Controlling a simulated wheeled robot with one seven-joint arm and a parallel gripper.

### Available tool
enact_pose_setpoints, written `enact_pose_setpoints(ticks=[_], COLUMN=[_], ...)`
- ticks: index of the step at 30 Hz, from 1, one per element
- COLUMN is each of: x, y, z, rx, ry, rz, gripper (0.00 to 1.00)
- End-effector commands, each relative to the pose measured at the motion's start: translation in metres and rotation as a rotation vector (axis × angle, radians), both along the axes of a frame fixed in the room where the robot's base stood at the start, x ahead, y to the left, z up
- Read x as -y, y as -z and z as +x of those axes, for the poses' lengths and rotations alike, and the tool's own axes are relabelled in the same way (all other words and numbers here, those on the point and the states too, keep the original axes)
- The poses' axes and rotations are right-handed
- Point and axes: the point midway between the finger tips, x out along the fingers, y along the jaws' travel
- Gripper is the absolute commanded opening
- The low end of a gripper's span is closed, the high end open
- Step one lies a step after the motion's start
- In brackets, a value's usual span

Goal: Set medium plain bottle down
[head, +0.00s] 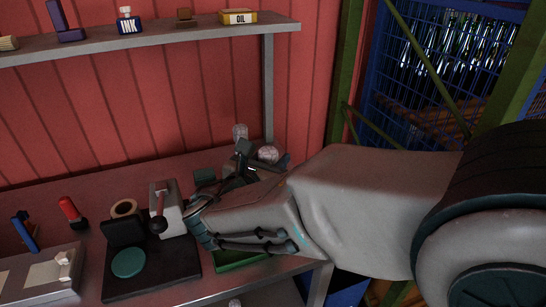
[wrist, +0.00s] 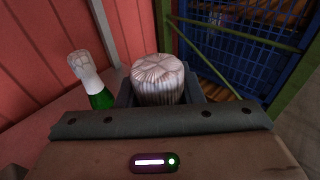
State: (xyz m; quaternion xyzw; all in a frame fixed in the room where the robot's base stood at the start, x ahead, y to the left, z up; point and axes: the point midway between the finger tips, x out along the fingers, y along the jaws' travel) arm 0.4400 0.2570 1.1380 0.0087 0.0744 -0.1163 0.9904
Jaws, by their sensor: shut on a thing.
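My gripper (head: 246,172) is shut on a bottle near the back right corner of the workbench. In the wrist view the jaws (wrist: 160,98) close around this bottle, and only its pale, pleated foil top (wrist: 158,72) shows. That foil top also shows in the head view (head: 268,154). The bottle's body is hidden, so I cannot tell whether its base touches the bench. A second, green bottle (wrist: 101,99) with a pale foil top stands to the left, apart from the jaws; its top shows in the head view (head: 240,131).
The workbench (head: 95,192) carries a black-based device with a teal disc (head: 129,262), a lever press (head: 166,207), a tape roll (head: 124,208) and a red-handled tool (head: 71,211). A shelf (head: 190,32) runs above. A blue mesh cage (head: 430,60) stands at right.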

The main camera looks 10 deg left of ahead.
Motion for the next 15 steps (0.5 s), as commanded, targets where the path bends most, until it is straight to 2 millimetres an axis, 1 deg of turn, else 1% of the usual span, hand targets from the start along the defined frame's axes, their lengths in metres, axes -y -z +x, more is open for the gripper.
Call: enact_pose_setpoints(ticks=[6, 11, 12, 13, 14, 15], x=[0.0000, 0.0002, 0.0003, 0.0003, 0.0003, 0.0002], y=[-0.0020, 0.0026, 0.0028, 0.0027, 0.0027, 0.0027], z=[0.0002, 0.0004, 0.0001, 0.0001, 0.0001, 0.0002], rx=[0.005, 0.005, 0.001, 0.001, 0.000, 0.000], ry=[0.000, 0.001, 0.001, 0.001, 0.001, 0.001], rz=[0.002, 0.002, 0.000, 0.000, 0.000, 0.000], gripper=[0.00, 0.00, 0.45, 0.53, 0.55, 0.55])
